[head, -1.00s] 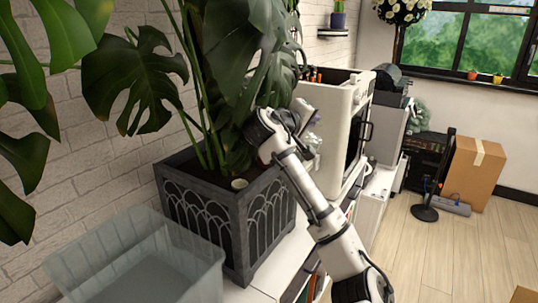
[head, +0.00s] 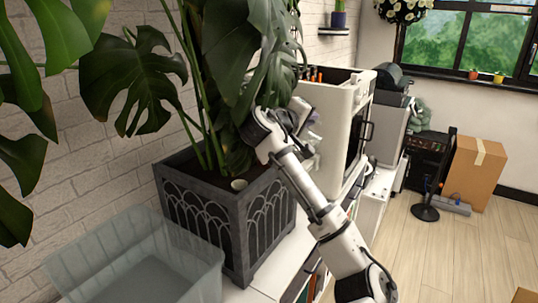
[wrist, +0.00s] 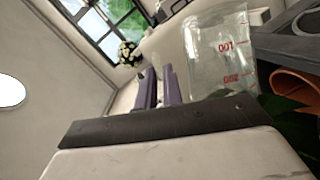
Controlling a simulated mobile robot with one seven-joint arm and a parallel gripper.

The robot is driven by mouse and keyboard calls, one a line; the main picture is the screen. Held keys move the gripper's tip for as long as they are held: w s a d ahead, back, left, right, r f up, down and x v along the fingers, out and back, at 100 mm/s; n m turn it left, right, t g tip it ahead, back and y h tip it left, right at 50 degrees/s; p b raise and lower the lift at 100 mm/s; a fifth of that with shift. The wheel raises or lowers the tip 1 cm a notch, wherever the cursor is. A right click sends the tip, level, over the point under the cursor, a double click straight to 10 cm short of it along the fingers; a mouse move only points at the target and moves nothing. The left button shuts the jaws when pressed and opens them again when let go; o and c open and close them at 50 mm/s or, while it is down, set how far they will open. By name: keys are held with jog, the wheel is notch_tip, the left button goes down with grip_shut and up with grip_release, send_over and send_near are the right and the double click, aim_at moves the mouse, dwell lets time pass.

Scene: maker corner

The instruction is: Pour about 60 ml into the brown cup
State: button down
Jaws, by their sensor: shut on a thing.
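A clear beaker (wrist: 218,60) with red volume marks shows in the wrist view, beside the two purple fingers of my gripper (wrist: 160,88). The marks read upside down there. My gripper is shut on the beaker. In the head view, my gripper (head: 304,124) is beside the plant leaves and in front of the white machine, with the beaker (head: 313,138) barely visible. An orange-brown rounded thing (wrist: 296,88), possibly the brown cup, is cut off at the right of the wrist view. I cannot identify the brown cup in the head view. The liquid level is unclear.
A clear empty bin (head: 140,262) stands front left. A white machine (head: 335,120) stands behind my gripper. The wooden floor (head: 450,250) at right is mostly open.

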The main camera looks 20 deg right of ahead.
jog(key=shift+w+a+r+n, duration=0.1)
jog(key=shift+a+r+n, duration=0.1)
jog(key=shift+r+n, duration=0.1)
dwell(0.7)
